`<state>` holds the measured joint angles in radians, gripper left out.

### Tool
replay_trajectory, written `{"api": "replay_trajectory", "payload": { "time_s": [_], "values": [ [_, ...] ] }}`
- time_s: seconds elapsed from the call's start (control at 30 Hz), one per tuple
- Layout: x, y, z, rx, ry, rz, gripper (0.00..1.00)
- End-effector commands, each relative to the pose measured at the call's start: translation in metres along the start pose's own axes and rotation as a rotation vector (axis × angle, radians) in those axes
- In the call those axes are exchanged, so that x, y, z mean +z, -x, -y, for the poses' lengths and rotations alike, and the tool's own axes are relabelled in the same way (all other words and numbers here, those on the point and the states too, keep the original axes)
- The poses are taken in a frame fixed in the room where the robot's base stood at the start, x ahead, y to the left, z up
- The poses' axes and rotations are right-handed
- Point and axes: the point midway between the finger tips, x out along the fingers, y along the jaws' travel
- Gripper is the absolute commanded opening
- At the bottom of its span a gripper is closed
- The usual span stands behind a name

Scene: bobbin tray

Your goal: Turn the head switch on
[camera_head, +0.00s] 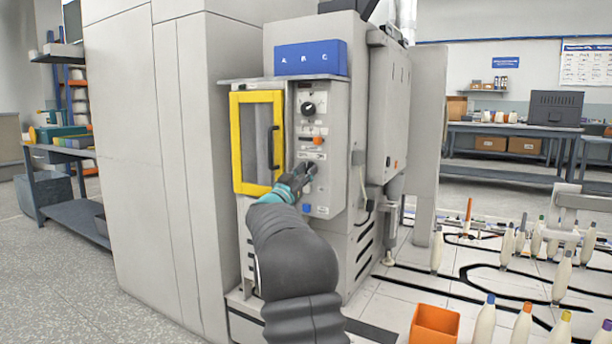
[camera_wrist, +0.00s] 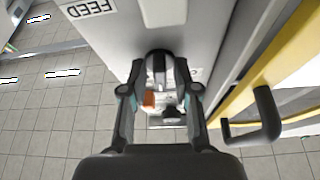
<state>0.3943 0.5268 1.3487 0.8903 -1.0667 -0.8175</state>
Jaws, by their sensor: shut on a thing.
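The machine's grey control panel (camera_head: 325,120) stands beside a yellow-framed door (camera_head: 236,140). My gripper (camera_head: 312,170) is at the panel's middle, below an orange control (camera_head: 318,139) and a round black dial (camera_head: 308,108). In the wrist view my gripper (camera_wrist: 158,82) has its fingers on both sides of a dark switch knob (camera_wrist: 158,62) and is shut on it. Much of the knob is hidden in the head view, and I cannot read its own label or setting.
The door's dark handle (camera_wrist: 265,115) sticks out close to my gripper's right in the wrist view. An orange bin (camera_head: 434,323) and several bobbins (camera_head: 485,320) stand at lower right. Floor at left is clear.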

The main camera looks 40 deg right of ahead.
Motion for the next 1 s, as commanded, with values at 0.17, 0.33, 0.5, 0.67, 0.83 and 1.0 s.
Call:
{"api": "replay_trajectory", "payload": {
  "time_s": [0.17, 0.33, 0.5, 0.67, 0.83, 1.0],
  "values": [
    [-0.0010, -0.0005, 0.0019, 0.064, -0.155, -0.001, 0.00],
    [-0.0018, -0.0008, 0.0030, 0.120, -0.292, -0.001, 0.00],
    [-0.0019, -0.0012, 0.0032, 0.167, -0.404, -0.001, 0.00],
    [-0.0023, -0.0015, 0.0033, 0.199, -0.483, 0.000, 0.00],
    [-0.0025, -0.0015, 0.0032, 0.222, -0.535, -0.001, 0.00],
    [-0.0023, -0.0015, 0.0032, 0.231, -0.559, -0.002, 0.00]
  ]
}}
